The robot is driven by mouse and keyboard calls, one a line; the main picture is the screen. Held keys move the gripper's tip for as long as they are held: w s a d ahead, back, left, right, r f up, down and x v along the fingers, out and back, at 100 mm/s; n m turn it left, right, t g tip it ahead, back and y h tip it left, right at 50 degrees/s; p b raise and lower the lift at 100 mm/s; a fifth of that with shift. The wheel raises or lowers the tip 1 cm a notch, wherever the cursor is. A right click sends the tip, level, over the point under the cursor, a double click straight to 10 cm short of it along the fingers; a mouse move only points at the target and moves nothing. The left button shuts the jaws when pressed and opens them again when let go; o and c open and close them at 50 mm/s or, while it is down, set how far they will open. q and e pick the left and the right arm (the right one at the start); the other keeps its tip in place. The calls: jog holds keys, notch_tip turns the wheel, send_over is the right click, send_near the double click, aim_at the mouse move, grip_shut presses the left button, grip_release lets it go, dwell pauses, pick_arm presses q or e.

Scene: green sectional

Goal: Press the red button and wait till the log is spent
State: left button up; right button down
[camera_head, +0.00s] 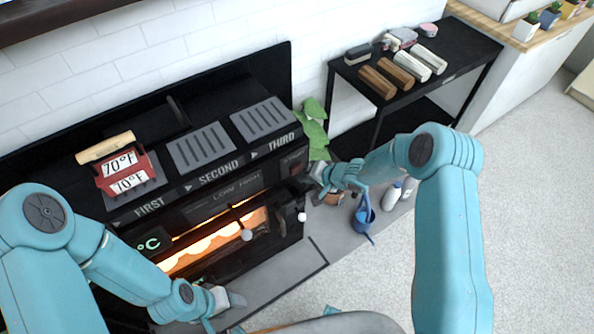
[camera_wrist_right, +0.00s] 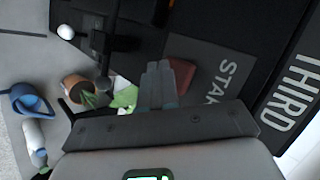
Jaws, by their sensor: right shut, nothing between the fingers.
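The red button (camera_wrist_right: 183,73) sits beside the START lettering (camera_wrist_right: 225,85) on the black stove front. In the head view the button (camera_head: 293,161) is a dark red patch right of the burner opening. My right gripper (camera_head: 318,172) is shut and empty just right of it. In the right wrist view its fingertips (camera_wrist_right: 158,72) overlap the button's left edge; I cannot tell whether they touch. Orange glow (camera_head: 215,245) fills the stove opening; no distinct log shows in it. My left gripper (camera_head: 232,299) is low at the stove's front; its jaws are unclear.
A red gauge with a wooden handle (camera_head: 123,170) stands over the FIRST slot. Brown logs (camera_head: 378,82) and white logs (camera_head: 425,60) lie on a black side table (camera_head: 455,75).

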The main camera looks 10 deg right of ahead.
jog(key=shift+s+d, duration=0.15)
jog(key=shift+s, duration=0.3)
jog(key=s, duration=0.2)
jog(key=s+d, duration=0.2)
jog(key=s, duration=0.1)
jog(key=shift+s, duration=0.3)
dwell(0.7)
jog(key=s+a+f+g, duration=0.1)
jog(key=s+a+g, duration=0.2)
jog(key=s+a, duration=0.55)
jog(key=s+d+f+n+g+h, duration=0.1)
jog(key=s+n+g, duration=0.1)
jog(key=s, duration=0.6)
jog(key=s+d+f+n+g+h, duration=0.1)
jog(key=s+d+n, duration=0.1)
jog(key=s, duration=0.6)
jog(key=shift+n+g+h, duration=0.3)
jog(key=shift+n+g, duration=0.1)
jog(key=shift+n, duration=0.1)
